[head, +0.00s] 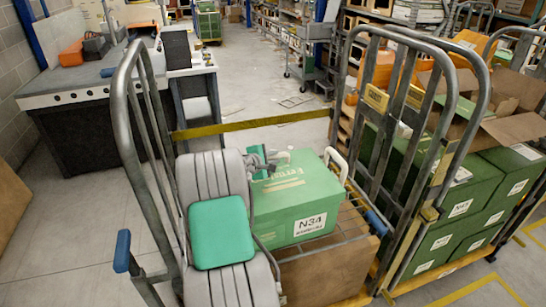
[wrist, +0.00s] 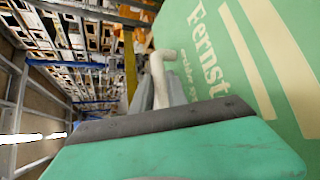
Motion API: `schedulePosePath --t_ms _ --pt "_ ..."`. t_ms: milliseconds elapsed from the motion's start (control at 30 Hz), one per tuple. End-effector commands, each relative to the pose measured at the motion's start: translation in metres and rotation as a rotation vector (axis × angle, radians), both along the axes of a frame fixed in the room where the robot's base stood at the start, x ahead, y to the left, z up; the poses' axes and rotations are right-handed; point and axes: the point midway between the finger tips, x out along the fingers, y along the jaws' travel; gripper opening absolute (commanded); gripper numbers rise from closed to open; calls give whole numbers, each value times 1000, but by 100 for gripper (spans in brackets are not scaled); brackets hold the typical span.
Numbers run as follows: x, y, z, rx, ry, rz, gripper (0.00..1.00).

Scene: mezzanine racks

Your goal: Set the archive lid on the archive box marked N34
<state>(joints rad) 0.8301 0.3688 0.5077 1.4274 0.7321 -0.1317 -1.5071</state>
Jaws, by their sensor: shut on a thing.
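In the wrist view the lettered lid (wrist: 240,50) fills the right side, close to the camera. The fingertips are largely hidden. I cannot tell whether the lid rests fully on the box or sits slightly above it.
A white hooked handle (head: 337,162) rises at the box's right. Metal cart rails (head: 440,110) stand at the right, beside stacked green boxes (head: 465,195). A yellow bar (head: 250,126) crosses behind. A workbench (head: 110,95) is at the left; open floor lies beyond.

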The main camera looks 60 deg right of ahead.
Motion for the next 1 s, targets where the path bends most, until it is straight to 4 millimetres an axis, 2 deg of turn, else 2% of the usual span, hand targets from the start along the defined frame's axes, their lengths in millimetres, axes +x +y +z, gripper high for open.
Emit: schedulePosePath --t_ms 233,267,567,833,1000 --pt "0 0 0 -1 0 0 0" --pt "0 0 0 -1 0 0 20" --pt "0 0 0 0 0 0 44" --pt "0 2 0 0 1 1 44" --pt "3 27 10 -1 0 4 44"
